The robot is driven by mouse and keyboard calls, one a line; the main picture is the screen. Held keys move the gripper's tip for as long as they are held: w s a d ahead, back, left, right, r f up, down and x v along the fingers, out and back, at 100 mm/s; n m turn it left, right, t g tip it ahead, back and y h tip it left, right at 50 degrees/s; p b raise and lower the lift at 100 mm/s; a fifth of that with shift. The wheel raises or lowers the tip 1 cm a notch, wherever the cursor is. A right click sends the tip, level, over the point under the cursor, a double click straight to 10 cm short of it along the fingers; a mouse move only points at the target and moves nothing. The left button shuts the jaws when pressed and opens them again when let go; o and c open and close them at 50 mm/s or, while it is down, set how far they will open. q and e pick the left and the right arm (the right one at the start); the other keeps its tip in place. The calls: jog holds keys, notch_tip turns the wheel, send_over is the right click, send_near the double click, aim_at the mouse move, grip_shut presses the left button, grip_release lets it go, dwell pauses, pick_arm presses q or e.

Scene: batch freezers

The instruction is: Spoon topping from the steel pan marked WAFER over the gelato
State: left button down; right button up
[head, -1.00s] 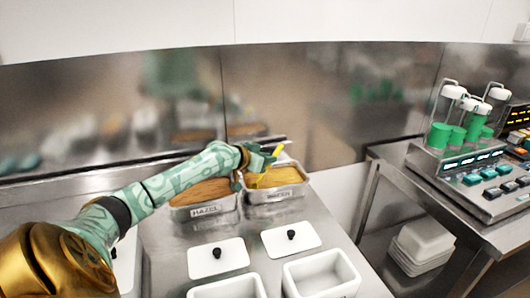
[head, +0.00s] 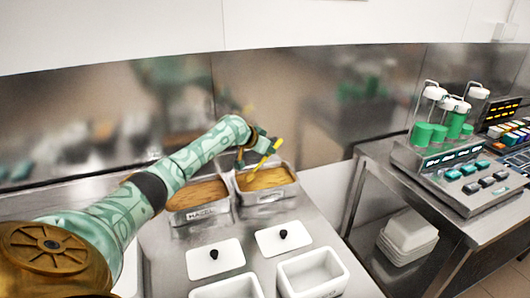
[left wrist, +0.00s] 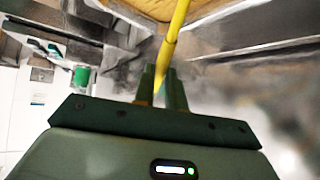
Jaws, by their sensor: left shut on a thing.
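My left gripper (head: 266,147) is shut on a yellow spoon (head: 263,158), above the right-hand steel pan. The spoon is tilted, its lower end down at the topping. Whether that end touches the topping or carries any is unclear. The steel pan (head: 276,207) holds tan-brown topping (head: 268,178); its front label is too blurred to read now. In the left wrist view the fingers (left wrist: 164,88) grip the yellow spoon (left wrist: 177,28), and the topping (left wrist: 150,8) shows at the top edge. No gelato can be made out. My right gripper is not in view.
A second steel pan (head: 198,210), marked HAZEL, stands to the left. Two white lids (head: 215,258) with black knobs lie in front, with white tubs (head: 313,274) nearer still. At the right, a bench holds a control panel (head: 468,185) and green-filled cylinders (head: 438,132).

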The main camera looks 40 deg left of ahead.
aim_at(276, 145)
pick_arm(q)
jog(key=shift+w+d+r+g, duration=0.15)
jog(key=shift+w+r+g, duration=0.25)
jog(key=shift+w, duration=0.15)
jog(key=shift+w+f+g, duration=0.25)
jog(key=shift+w+g, duration=0.15)
jog(key=shift+w+d+g+b, duration=0.1)
jog(key=shift+w+g+b, duration=0.3)
jog(key=shift+b, duration=0.2)
jog(key=shift+w+f+b, duration=0.1)
jog(key=shift+f+b, duration=0.05)
jog(key=shift+b, duration=0.2)
jog(key=shift+w+g+b, duration=0.2)
jog(key=shift+g+b, duration=0.2)
jog(key=shift+b, duration=0.25)
jog(key=shift+w+r+b, duration=0.15)
jog(key=shift+r+b, duration=0.1)
jog(key=shift+b, duration=0.2)
jog(key=shift+g, duration=0.3)
jog(key=shift+r, duration=0.15)
